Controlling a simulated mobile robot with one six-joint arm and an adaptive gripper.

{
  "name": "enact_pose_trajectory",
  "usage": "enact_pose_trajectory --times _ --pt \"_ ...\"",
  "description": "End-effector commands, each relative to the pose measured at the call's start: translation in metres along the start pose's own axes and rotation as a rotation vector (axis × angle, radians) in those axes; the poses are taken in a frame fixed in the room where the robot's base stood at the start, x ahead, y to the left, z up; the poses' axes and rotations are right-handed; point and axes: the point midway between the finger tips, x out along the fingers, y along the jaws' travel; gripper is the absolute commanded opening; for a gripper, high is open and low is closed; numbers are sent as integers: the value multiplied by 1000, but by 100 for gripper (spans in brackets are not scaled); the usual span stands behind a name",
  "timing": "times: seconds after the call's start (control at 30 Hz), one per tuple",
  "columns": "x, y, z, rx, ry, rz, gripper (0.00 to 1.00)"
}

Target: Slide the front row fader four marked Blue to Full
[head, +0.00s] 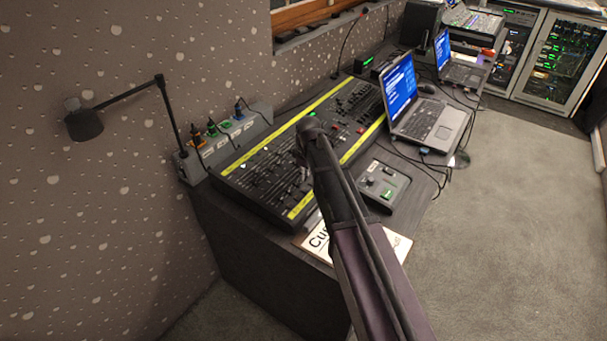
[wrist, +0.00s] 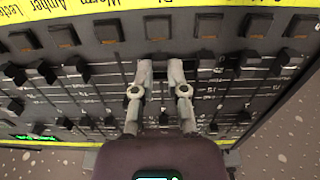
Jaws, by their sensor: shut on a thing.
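The lighting console (head: 262,172) is a black desk with rows of faders and yellow label strips. In the wrist view my gripper (wrist: 160,68) reaches over one fader row. Its two fingertips are closed around a small dark fader cap (wrist: 160,61), mostly hidden between them. This fader lies in the column below a square button (wrist: 158,27), under lettering starting "Bl" that the top edge cuts off. Words like "Warm", "Amber" and "Lectern" show farther left on the yellow strip (wrist: 60,10). In the head view my arm hides the fingertips and this fader.
Neighbouring fader caps stand close on both sides, such as one (wrist: 204,82) to the right. A small control box (head: 383,186), a paper sign (head: 318,241) and an open laptop (head: 425,118) sit near the console. A desk lamp (head: 85,122) stands at the left.

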Motion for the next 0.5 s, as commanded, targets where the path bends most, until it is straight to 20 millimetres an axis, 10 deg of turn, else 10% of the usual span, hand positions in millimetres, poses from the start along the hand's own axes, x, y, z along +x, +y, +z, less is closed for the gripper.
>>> enact_pose_trajectory --times 0.5 --pt "0 2 -16 0 0 3 0"
